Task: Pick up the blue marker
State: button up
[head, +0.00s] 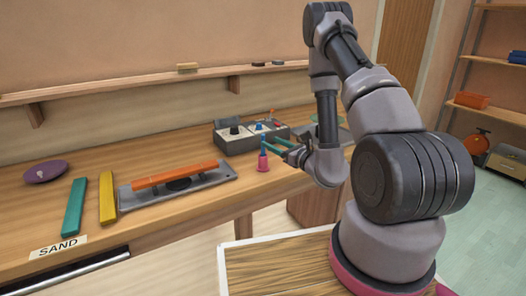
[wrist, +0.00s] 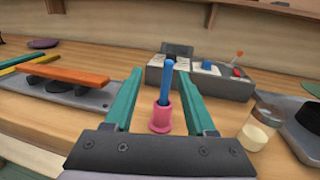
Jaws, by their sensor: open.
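The blue marker (wrist: 167,82) stands upright in a small pink holder (wrist: 161,119) on the wooden bench. In the head view the marker (head: 262,144) and the pink holder (head: 263,162) show just left of my gripper's fingertips. My gripper (wrist: 164,72) is open, with a teal finger on each side of the marker in the wrist view. Nothing is held. In the head view my gripper (head: 275,147) reaches in from the right. I cannot tell whether the marker is fully between the fingers in depth.
A dark grey box with knobs (head: 236,139) stands behind the holder. An orange bar on a grey plate (head: 190,190), a yellow bar (head: 107,197) and a teal bar (head: 75,207) lie to the left. A clear cup with pale contents (wrist: 253,136) stands right of the holder.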

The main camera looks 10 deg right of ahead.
aim_at(263, 151)
jog(key=d+x, duration=0.1)
jog(key=x, duration=0.9)
jog(key=shift+w+f+m+h, duration=0.3)
jog(key=shift+w+f, duration=0.2)
jog(key=shift+f, duration=0.05)
grip_shut()
